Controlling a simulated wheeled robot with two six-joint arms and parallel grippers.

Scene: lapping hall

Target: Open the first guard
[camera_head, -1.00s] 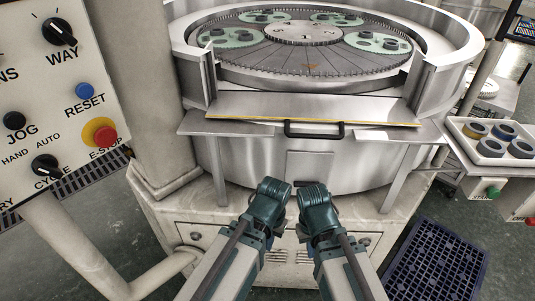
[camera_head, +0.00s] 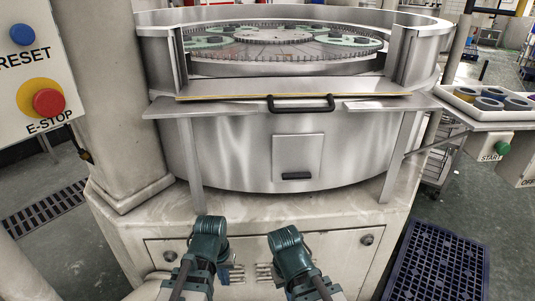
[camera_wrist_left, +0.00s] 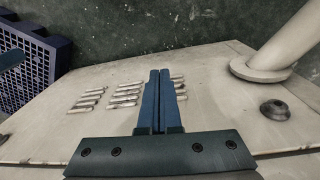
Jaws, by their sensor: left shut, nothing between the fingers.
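The guard at the front of the round lapping machine is a metal panel with a yellow edge (camera_head: 225,97) and a black bar handle (camera_head: 300,103). It lies across the gap between the upright ends of the rim wall. My left gripper (camera_wrist_left: 159,73) is shut and empty in the left wrist view, pointing down past the cream base cabinet. In the head view my left arm's wrist is low at the front, well below the handle and apart from it. My right arm's wrist is beside it; its gripper fingers are hidden.
A control panel with a red E-stop (camera_head: 48,102) stands at the left beside a thick column. A white tray of rings (camera_head: 490,100) and a START box (camera_head: 494,146) are at the right. A blue grate (camera_head: 436,262) lies on the floor.

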